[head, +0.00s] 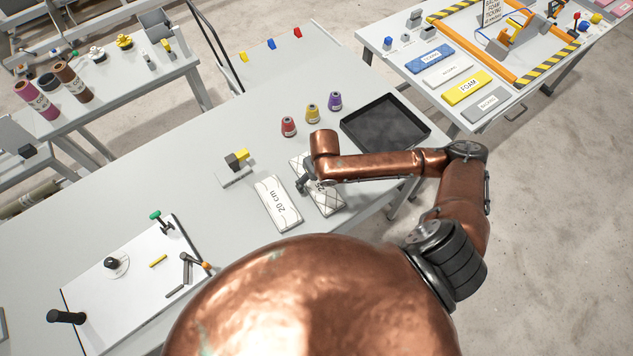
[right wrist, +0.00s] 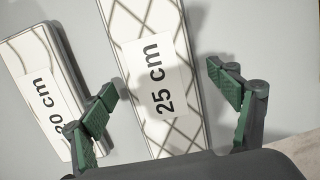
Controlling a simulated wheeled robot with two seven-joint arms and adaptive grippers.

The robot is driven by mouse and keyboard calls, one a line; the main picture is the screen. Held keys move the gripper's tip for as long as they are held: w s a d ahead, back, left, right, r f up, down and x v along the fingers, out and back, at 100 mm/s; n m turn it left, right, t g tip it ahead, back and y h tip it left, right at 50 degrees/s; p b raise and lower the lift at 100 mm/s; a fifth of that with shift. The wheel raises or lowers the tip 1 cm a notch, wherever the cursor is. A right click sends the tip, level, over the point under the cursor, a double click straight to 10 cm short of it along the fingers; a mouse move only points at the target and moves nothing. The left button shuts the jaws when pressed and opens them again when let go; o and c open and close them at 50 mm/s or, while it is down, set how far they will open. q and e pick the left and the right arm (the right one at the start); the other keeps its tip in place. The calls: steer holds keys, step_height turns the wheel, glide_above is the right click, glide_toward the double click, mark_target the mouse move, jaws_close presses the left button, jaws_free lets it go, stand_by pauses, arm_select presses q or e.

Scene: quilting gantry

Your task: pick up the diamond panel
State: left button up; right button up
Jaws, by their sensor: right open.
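The diamond panel (head: 328,203) is a white quilted slab with crossing dark lines, lying on the grey table and partly hidden by my right arm in the head view. In the right wrist view the diamond panel (right wrist: 170,128) carries a "25 cm" label. My right gripper (right wrist: 160,92) is open, with its green-padded fingers on either side of the panel in the picture; I cannot tell its height above it. In the head view my right gripper (head: 307,184) is over the panel, mostly hidden by the wrist. My left gripper is not in view.
A panel with wavy lines marked "20 cm" (head: 277,204) lies close on the left. A black tray (head: 418,138) is at the right edge of the table. Thread cones (head: 312,113) stand behind.

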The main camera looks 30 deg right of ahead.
steer(key=c, duration=0.7)
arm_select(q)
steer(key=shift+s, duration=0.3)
arm_select(e)
steer(key=c, duration=0.4)
